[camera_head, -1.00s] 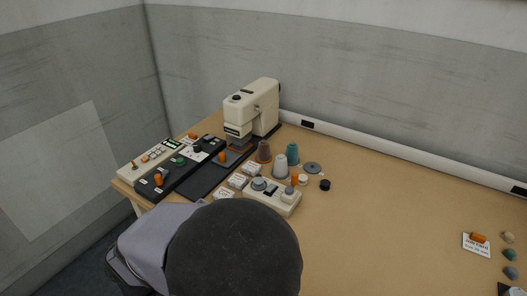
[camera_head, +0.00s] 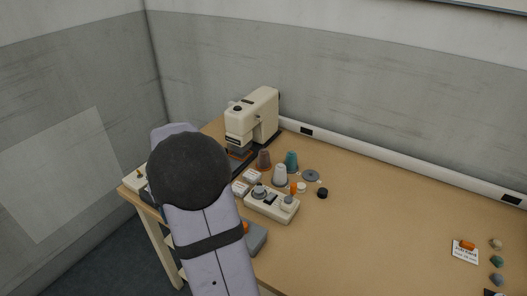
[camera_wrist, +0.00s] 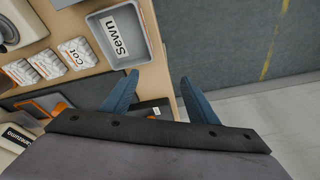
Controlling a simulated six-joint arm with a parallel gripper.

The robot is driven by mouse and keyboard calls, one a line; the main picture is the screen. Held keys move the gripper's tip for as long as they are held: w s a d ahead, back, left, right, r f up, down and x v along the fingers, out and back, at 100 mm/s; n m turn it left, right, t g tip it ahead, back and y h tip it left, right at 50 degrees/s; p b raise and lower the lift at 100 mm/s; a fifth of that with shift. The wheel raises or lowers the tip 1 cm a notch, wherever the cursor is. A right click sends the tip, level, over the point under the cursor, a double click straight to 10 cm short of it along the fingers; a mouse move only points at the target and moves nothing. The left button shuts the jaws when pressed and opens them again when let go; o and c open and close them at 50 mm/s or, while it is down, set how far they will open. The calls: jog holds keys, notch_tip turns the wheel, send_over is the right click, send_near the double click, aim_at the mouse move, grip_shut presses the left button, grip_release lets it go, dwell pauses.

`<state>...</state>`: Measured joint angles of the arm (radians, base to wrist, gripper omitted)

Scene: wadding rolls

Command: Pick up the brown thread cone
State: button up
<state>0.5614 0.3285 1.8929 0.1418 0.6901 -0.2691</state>
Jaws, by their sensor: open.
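The brown thread cone (camera_head: 263,160) stands upright on the table in the head view, just right of the cream sewing machine's base. A white cone (camera_head: 280,175) and a teal cone (camera_head: 291,161) stand close to its right. The brown cone is not visible in the wrist view. My gripper (camera_wrist: 158,90) shows in the wrist view with its two blue fingers apart and nothing between them, over the table edge and floor. In the head view my arm hides the gripper and the table's left part.
A cream sewing machine (camera_head: 253,117) stands behind the cones. A cream control box (camera_head: 271,204) and small white packets (camera_head: 252,175) lie in front of them. A grey tray labelled "Sewn" (camera_wrist: 118,36) sits at the table edge. The table's right middle (camera_head: 380,215) is clear.

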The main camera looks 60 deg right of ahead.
jog(key=d+r+m+h+p, duration=0.1)
jog(key=d+r+m+p, duration=0.15)
jog(key=d, duration=1.25)
jog(key=m+t+h+p, duration=0.1)
jog(key=m+h+p, duration=0.1)
jog(key=h+p, duration=0.1)
send_near(264, 150)
jog(key=f, duration=0.1)
jog(key=shift+p+x, duration=1.4)
jog(key=shift+x, duration=1.05)
jog(key=shift+p+x, duration=0.35)
jog(key=shift+x, duration=0.95)
jog(key=shift+w+d+r, duration=0.1)
jog(key=shift+d, duration=0.05)
grip_shut()
